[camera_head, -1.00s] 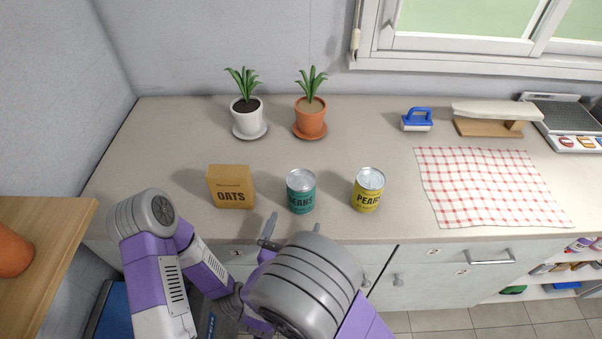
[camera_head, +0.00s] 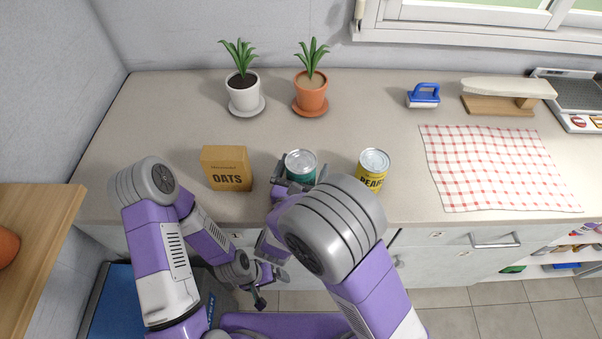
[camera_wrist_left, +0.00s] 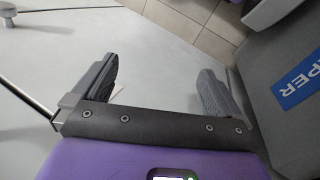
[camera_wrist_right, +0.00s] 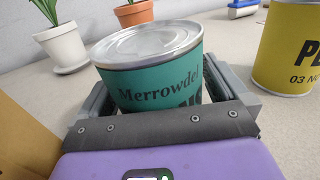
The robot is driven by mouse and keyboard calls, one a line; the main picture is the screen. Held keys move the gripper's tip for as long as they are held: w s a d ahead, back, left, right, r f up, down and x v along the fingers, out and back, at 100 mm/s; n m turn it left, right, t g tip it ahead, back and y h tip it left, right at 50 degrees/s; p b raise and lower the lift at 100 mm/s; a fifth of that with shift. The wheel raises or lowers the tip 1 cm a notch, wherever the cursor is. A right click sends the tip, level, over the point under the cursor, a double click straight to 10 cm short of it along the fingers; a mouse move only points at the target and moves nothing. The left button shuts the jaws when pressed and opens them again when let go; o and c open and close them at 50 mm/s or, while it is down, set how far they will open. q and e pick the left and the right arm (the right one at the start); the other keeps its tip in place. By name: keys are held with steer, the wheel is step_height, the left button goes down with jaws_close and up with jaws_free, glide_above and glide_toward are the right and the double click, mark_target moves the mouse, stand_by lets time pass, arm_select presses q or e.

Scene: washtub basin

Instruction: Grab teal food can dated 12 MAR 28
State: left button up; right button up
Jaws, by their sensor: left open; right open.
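The teal can (camera_head: 301,164) stands upright on the counter between the oats box and the yellow can. In the right wrist view the teal can (camera_wrist_right: 157,75) shows "Merrowdel" on its label; no date is visible on it. My right gripper (camera_head: 297,180) is at the can, its open fingers on either side of it. In the right wrist view my right gripper (camera_wrist_right: 168,92) is open around the can; contact cannot be told. My left gripper (camera_head: 262,290) is low in front of the counter, open and empty. Its fingers also show in the left wrist view (camera_wrist_left: 162,85).
The oats box (camera_head: 227,168) stands left of the teal can, and the yellow can (camera_head: 373,172) stands right of it. Two potted plants (camera_head: 244,90) (camera_head: 310,92) are behind. A checked cloth (camera_head: 490,165), blue brush (camera_head: 423,96) and small board (camera_head: 508,89) lie to the right.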

steer(key=c, duration=1.3)
steer(key=shift+c, duration=0.2)
steer(key=shift+r, duration=0.1)
